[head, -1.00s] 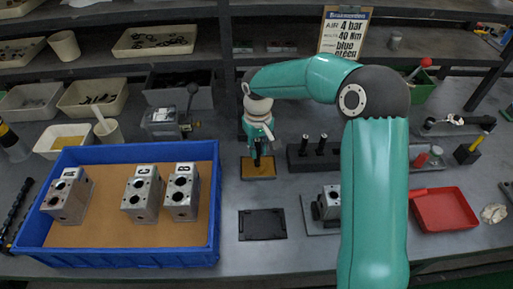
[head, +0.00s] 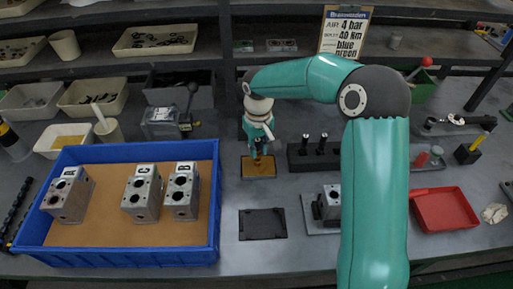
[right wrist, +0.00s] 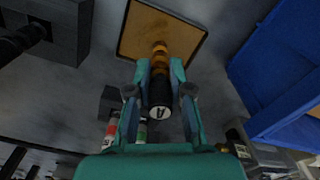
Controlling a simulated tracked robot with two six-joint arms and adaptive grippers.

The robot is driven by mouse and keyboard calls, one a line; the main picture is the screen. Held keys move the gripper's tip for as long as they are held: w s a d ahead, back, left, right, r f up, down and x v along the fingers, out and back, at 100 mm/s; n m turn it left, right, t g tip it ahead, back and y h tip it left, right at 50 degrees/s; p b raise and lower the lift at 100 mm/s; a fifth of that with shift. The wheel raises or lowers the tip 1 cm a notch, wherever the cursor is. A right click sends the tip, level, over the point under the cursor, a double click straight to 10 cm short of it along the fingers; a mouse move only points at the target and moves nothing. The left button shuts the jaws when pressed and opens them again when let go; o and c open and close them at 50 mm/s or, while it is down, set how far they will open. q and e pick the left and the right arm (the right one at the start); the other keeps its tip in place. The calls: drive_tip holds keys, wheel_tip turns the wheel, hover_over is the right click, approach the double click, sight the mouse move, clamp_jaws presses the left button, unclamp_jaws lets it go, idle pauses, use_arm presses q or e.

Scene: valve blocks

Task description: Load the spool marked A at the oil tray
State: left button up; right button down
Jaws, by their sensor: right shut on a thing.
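My right gripper (head: 260,152) points down over the oil tray (head: 258,172), a small dark-rimmed tray with an amber floor. In the right wrist view its two fingers (right wrist: 160,76) are closed around the spool marked A (right wrist: 160,92). The spool is dark, with a white "A" on its near end cap and golden bands toward its far end. That far end overlaps the oil tray's edge (right wrist: 125,50) in the picture; I cannot tell whether it touches the oil. Valve blocks A (head: 66,200), C (head: 140,200) and B (head: 181,197) stand in the blue crate. My left gripper is out of view.
The blue crate (head: 130,258) fills the left front. A dark rack (head: 300,162) with upright black spools stands right of the oil tray. A flat black plate (head: 262,224) lies in front, with a metal block (head: 330,203) beside it. A red tray (head: 445,212) is at right.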

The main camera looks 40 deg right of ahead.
drive_tip(key=shift+r+p, duration=2.7)
drive_tip(key=shift+r, duration=0.8)
